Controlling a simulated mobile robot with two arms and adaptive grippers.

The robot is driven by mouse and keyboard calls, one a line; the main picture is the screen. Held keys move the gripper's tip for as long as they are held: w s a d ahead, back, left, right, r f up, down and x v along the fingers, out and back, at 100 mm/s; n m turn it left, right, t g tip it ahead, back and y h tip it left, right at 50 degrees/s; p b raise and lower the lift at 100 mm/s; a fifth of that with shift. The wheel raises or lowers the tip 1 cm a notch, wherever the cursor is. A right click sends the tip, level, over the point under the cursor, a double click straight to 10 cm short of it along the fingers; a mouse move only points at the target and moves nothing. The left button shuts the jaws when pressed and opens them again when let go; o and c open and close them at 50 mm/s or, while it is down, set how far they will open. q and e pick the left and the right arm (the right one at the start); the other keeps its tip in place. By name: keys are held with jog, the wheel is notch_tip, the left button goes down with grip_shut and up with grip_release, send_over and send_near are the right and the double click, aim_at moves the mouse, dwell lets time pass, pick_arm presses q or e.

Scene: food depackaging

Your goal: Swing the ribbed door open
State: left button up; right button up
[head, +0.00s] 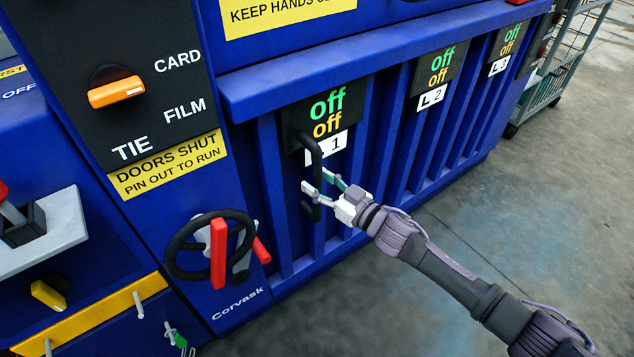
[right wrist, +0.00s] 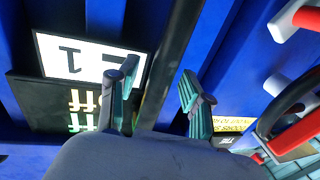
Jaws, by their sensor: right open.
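The blue ribbed door (head: 270,190) stands upright and looks shut in the machine's front, under a black plate reading "off off" and a white label ending in 1 (head: 338,143). Its black bar handle (head: 316,160) runs roughly vertically near the door's left side. My right gripper (head: 315,180) is at the handle's lower half, jaws open. In the right wrist view the dark handle bar (right wrist: 172,60) passes between the two fingers of my right gripper (right wrist: 157,78), with a gap visible at least on the right side. My left gripper is out of view.
A black handwheel with red grips (head: 218,252) sticks out left of the door. An orange knob (head: 116,92) sits above a yellow "DOORS SHUT PIN OUT TO RUN" sign (head: 165,165). More ribbed panels (head: 405,150) continue right. The floor (head: 470,230) in front is clear; a wire cart (head: 560,75) stands far right.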

jog(key=shift+w+a, duration=0.3)
jog(key=shift+c, duration=0.3)
grip_shut()
